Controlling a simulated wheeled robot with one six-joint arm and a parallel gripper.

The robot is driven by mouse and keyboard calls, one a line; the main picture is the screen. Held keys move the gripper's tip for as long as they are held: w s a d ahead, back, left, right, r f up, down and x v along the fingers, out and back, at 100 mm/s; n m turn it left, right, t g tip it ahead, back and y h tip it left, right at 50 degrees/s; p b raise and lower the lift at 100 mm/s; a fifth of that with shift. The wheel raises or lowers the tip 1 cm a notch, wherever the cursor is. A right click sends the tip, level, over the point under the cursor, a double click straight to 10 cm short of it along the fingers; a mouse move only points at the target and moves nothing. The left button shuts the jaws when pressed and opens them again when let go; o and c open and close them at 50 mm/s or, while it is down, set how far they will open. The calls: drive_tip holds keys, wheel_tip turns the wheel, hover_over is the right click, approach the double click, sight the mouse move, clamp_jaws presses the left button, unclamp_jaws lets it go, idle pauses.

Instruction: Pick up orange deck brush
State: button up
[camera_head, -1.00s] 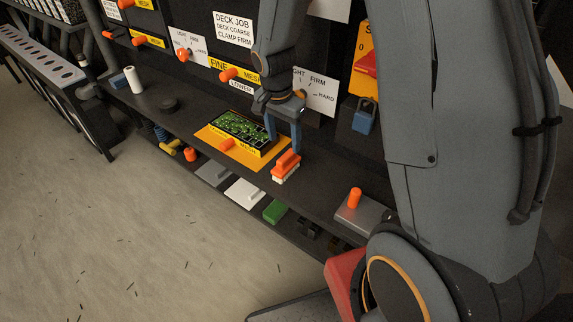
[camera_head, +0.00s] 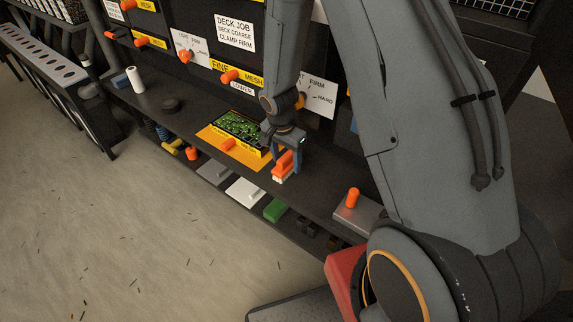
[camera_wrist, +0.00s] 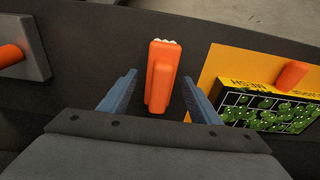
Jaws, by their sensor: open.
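The orange deck brush (camera_head: 284,164) stands on the dark shelf, with its pale bristles facing down. It also shows in the wrist view (camera_wrist: 160,75), upright between the fingers. My gripper (camera_head: 284,158) is lowered over the brush. In the wrist view my gripper (camera_wrist: 160,92) is open, one blue finger on each side of the brush. In the head view my gripper hides part of the brush.
A tray of green bits with an orange handle (camera_head: 228,145) lies on a yellow mat (camera_head: 208,137) close beside the brush. A grey block with an orange knob (camera_head: 353,198) stands to the right. A lower shelf holds a white plate (camera_head: 244,191) and a green block (camera_head: 276,210).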

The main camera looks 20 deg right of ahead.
sight(286, 155)
drive_tip(key=shift+c, duration=0.3)
drive_tip(key=c, duration=1.1)
drive_tip(key=shift+a, duration=0.1)
drive_tip(key=shift+c, duration=0.3)
drive_tip(key=shift+s+a+r+b, duration=0.25)
drive_tip(key=shift+r+b, duration=0.15)
drive_tip(key=shift+b, duration=0.15)
wheel_tip(286, 155, up, 6)
drive_tip(key=shift+w+f+b, duration=0.1)
drive_tip(key=shift+b, duration=0.6)
drive_tip(key=s+a+b, duration=0.5)
drive_tip(key=s+a, duration=0.6)
drive_tip(key=a, duration=0.4)
drive_tip(key=shift+s+a+r, duration=0.2)
drive_tip(key=shift+s+a, duration=0.05)
